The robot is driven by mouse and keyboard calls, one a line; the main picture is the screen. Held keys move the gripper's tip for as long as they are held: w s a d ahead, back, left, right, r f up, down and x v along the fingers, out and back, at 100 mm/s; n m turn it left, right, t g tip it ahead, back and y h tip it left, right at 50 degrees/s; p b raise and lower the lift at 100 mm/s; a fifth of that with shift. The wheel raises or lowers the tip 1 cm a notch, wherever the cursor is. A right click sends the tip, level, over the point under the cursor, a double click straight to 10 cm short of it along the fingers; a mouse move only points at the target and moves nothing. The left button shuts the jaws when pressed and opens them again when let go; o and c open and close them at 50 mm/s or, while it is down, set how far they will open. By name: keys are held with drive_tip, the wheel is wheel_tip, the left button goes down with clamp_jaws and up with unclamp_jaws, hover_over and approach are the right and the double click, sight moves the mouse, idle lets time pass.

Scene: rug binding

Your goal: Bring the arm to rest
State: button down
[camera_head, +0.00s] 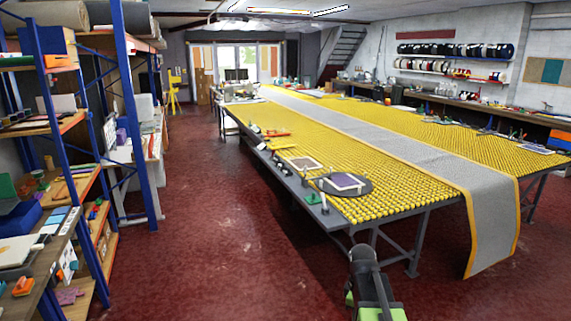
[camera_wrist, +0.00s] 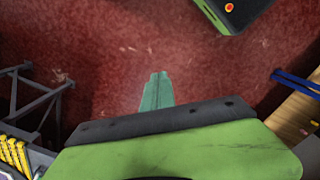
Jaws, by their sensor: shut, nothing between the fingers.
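My gripper (camera_wrist: 157,92) shows in the wrist view, its fingertips together with nothing between them, over the dark red floor. In the head view my arm (camera_head: 370,285) stands at the bottom, in front of the long table, and its fingertips cannot be made out there. The arm appears clear of the table and the shelves.
The long table (camera_head: 395,208) with a yellow studded top fills the right side. A grey runner with yellow edging (camera_head: 492,225) hangs over its near end. Blue-framed shelves (camera_head: 132,110) stand at left. The red floor (camera_head: 200,220) between them is clear.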

drive_tip(key=s+a+f+m, duration=0.1)
drive_tip(key=s+a+m, duration=0.5)
drive_tip(key=a+m, duration=0.5)
drive_tip(key=shift+s+y+b, duration=0.15)
drive_tip(key=shift+y+b, duration=0.15)
